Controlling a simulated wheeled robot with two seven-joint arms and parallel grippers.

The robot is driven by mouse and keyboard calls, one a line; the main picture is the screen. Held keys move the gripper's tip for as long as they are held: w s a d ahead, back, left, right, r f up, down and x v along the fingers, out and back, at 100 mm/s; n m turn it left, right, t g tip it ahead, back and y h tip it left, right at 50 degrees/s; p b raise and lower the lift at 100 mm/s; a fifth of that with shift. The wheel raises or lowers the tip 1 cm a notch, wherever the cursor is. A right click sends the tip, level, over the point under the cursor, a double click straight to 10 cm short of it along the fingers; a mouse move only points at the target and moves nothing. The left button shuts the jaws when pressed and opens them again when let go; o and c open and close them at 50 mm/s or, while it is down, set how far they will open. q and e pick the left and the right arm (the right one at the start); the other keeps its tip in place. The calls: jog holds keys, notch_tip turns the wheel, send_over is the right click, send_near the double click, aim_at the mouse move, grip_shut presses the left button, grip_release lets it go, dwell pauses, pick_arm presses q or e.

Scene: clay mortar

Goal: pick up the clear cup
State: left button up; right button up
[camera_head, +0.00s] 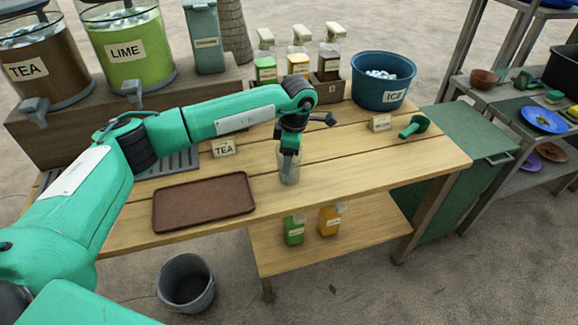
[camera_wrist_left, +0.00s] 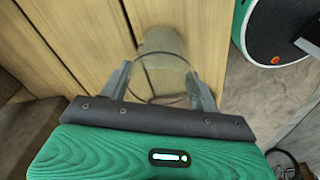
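The clear cup (camera_head: 289,170) stands upright on the wooden table near its front edge. My left gripper (camera_head: 289,156) points down over it and hides part of its upper half. In the left wrist view the clear cup (camera_wrist_left: 162,72) lies between the two fingers of my left gripper (camera_wrist_left: 162,88). The fingers are apart, one on each side of the cup's rim, with what looks like a small gap. I cannot tell whether they touch it. My right gripper is not in view.
A brown tray (camera_head: 203,201) lies left of the cup. A TEA sign (camera_head: 223,147) stands behind the tray. A blue ice bucket (camera_head: 383,82), a small sign (camera_head: 380,123) and a green scoop (camera_head: 414,126) are at the right. Tea and lime dispensers stand at the back left. The table right of the cup is clear.

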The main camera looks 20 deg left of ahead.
pick_arm(q)
jog(key=shift+c, duration=1.3)
jog(key=shift+r, duration=0.15)
